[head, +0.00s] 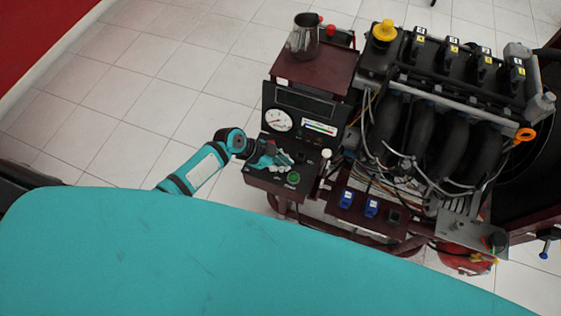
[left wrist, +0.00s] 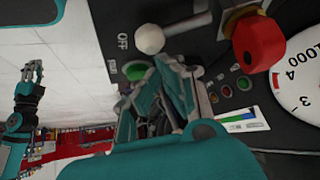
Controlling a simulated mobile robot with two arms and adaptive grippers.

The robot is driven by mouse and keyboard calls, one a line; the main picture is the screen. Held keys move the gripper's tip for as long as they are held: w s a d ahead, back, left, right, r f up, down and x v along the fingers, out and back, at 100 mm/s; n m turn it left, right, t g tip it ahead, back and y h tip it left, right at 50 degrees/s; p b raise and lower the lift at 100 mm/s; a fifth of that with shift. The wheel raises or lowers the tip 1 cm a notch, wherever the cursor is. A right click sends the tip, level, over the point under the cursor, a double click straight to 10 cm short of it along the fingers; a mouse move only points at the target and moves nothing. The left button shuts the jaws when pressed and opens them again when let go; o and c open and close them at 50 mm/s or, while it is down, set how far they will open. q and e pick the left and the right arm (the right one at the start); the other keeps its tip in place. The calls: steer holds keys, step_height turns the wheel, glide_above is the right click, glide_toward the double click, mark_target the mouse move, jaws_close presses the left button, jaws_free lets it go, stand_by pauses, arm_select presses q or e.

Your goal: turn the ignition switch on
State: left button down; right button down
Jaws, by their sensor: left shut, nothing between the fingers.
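The dark control panel (head: 262,180) stands on the engine trainer. My right gripper (left wrist: 33,73) shows small at the left of that view.
A green button (head: 293,178) is near my left fingers. A round gauge (head: 278,120) is behind them. A white ball (head: 326,153) stands at the panel's right, near engine wiring. Tiled floor is clear to the left.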

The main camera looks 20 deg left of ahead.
arm_select(q)
steer(key=shift+s+a, duration=0.25)
steer(key=shift+a, duration=0.15)
